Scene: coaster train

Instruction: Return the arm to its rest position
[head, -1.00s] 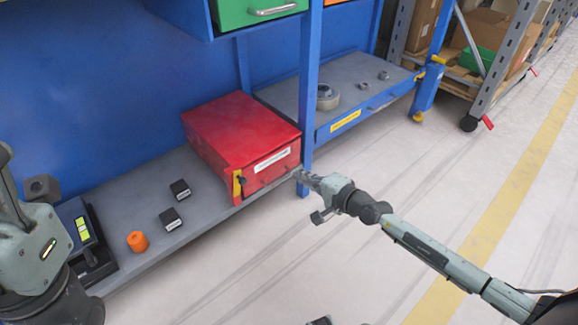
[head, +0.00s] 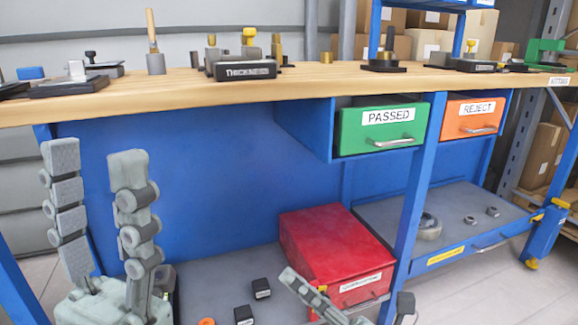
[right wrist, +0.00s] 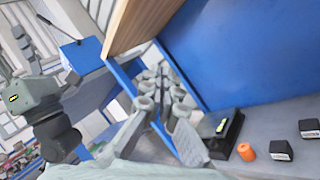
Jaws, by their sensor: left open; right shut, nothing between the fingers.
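My left gripper (head: 95,160) stands upright at the left of the head view. Its two jointed grey fingers are apart, with nothing between them. My right gripper (head: 298,285) is low in the middle of the head view, in front of the red box (head: 335,245), and partly cut off by the bottom edge. The right wrist view shows its fingers (right wrist: 165,95) close together and empty, in front of the blue panel and lower shelf. I cannot tell whether it touches the box.
The wooden benchtop (head: 200,92) carries gauges and blocks. Below it are a green PASSED drawer (head: 375,128) and an orange REJECT drawer (head: 470,117). Small black blocks (head: 261,288) and an orange cylinder (right wrist: 246,152) are on the lower shelf (head: 205,280).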

